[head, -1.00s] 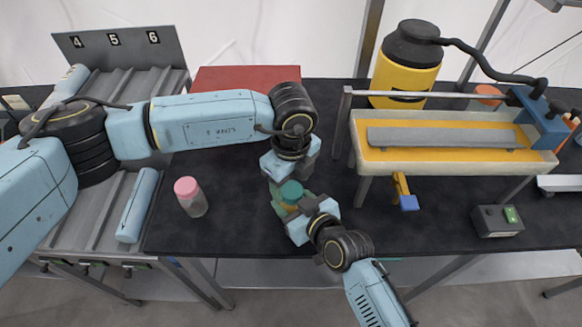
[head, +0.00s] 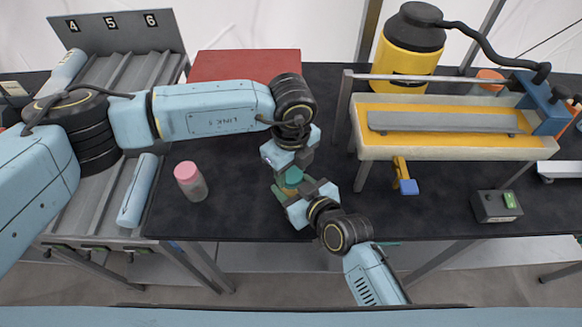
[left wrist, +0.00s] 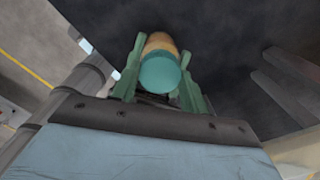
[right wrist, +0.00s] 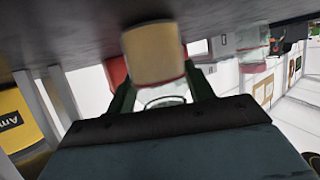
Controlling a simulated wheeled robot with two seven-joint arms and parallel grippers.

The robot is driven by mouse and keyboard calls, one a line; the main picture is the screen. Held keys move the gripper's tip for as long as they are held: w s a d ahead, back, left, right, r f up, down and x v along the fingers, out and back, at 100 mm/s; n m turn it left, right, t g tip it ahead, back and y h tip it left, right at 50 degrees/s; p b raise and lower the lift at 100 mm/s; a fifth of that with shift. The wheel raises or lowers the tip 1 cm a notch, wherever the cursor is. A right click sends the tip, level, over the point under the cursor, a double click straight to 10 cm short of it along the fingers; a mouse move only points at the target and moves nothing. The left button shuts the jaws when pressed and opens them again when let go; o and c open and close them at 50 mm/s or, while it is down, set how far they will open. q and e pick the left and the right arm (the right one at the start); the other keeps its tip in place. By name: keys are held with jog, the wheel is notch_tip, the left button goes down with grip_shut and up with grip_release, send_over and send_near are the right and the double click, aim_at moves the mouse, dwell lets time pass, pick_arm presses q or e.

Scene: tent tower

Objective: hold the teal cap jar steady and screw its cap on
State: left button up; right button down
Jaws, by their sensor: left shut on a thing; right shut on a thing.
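The teal cap jar (head: 292,177) is between my two grippers above the black table, with its teal cap on the upper side. In the left wrist view the teal cap (left wrist: 160,72) faces the camera, with the tan body behind it. My left gripper (left wrist: 158,75) has green fingers on both sides of the jar and is shut on it. My right gripper (right wrist: 158,85) is shut on the jar from the other side; its view shows the tan body (right wrist: 153,55). Whether each gripper holds cap or body is hard to tell.
A pink-capped jar (head: 190,182) stands to the left on the black table (head: 235,215). A red block (head: 245,66) lies behind my left arm. A yellow-topped frame (head: 450,143) with a grey bar stands at right. The table's front edge is close.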

pick_arm(q)
jog(key=m, duration=1.2)
jog(key=shift+m, duration=0.4)
jog(key=o, duration=1.1)
jog(key=shift+d, duration=0.1)
jog(key=shift+s+d, duration=0.1)
